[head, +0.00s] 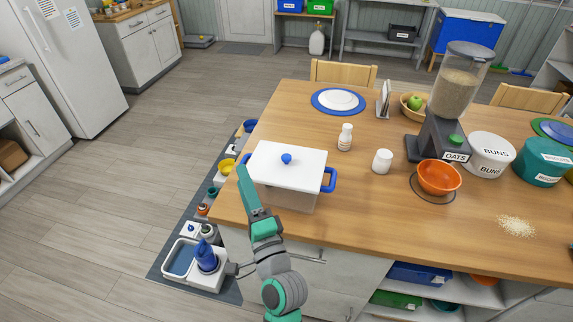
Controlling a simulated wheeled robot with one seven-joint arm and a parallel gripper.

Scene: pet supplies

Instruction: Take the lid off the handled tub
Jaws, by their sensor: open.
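The handled tub (289,198) stands upright near the front left corner of the wooden counter. It is a white box with blue side handles; the right handle (329,180) shows clearly. A flat white lid (300,165) with a round blue knob (286,158) covers its top. My gripper (241,170) is at the tub's left end, in front of its left handle, which it mostly hides. The gripper is open, and I see nothing held in it. I cannot tell whether it touches the tub.
A white bottle (345,137) and a white cup (382,161) stand right of the tub. Further right are an orange bowl (439,177) and an oats dispenser (452,118). Bare counter (370,220) lies in front. A blue plate mat (317,103) lies behind.

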